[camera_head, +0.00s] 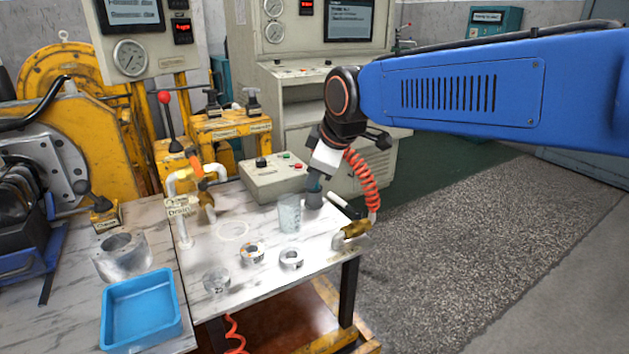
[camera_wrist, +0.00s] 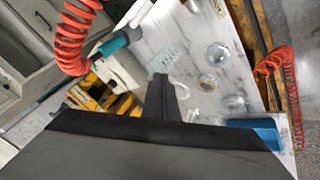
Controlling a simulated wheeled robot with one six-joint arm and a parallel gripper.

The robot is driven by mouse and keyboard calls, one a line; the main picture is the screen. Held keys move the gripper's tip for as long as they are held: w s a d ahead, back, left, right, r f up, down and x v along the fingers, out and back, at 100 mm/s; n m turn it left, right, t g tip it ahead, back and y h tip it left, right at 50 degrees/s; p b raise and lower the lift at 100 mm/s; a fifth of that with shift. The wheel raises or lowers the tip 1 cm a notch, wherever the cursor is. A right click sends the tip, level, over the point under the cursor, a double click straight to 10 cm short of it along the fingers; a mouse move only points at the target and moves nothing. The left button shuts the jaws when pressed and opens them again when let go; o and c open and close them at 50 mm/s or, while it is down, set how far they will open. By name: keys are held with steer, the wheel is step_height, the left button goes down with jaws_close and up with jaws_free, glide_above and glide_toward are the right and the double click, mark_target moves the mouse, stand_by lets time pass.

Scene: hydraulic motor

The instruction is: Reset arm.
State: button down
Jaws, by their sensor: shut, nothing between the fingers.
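My blue arm (camera_head: 470,92) reaches in from the right in the head view and bends down at its dark wrist joint. My gripper (camera_head: 314,196) points down above the back right part of the marble-topped table (camera_head: 215,262), close to a clear beaker (camera_head: 289,214). In the wrist view my gripper (camera_wrist: 162,82) shows as a dark narrow shape. It is shut with nothing held. From these views I cannot tell how far the fingertips are from the tabletop.
A red coiled hose (camera_head: 362,180) hangs just right of my wrist. Metal rings (camera_head: 291,259) and a clear round part (camera_head: 216,281) lie on the table. A blue tray (camera_head: 141,309) stands front left. A control box (camera_head: 273,177) is behind. Open floor lies right.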

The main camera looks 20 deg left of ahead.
stand_by(0.4)
steer(key=s+d+f+m+t+h, duration=0.2)
steer(key=d+m, duration=0.8)
steer(key=d, duration=2.4)
steer(key=s+d+f+m+h, duration=0.1)
steer(key=s+d+f+m, duration=0.4)
steer(key=s+d, duration=0.3)
steer(key=s+d+f+m+g+h, duration=0.1)
steer(key=s+d+f+m+h, duration=0.1)
steer(key=s+d+f+m, duration=0.2)
steer(key=s+d+f, duration=0.3)
steer(key=s+d, duration=0.2)
steer(key=d, duration=0.3)
steer(key=shift+s+d+f+m, duration=0.15)
steer(key=shift+d+f+m, duration=0.1)
steer(key=shift+m, duration=0.15)
steer(key=shift+a, duration=0.1)
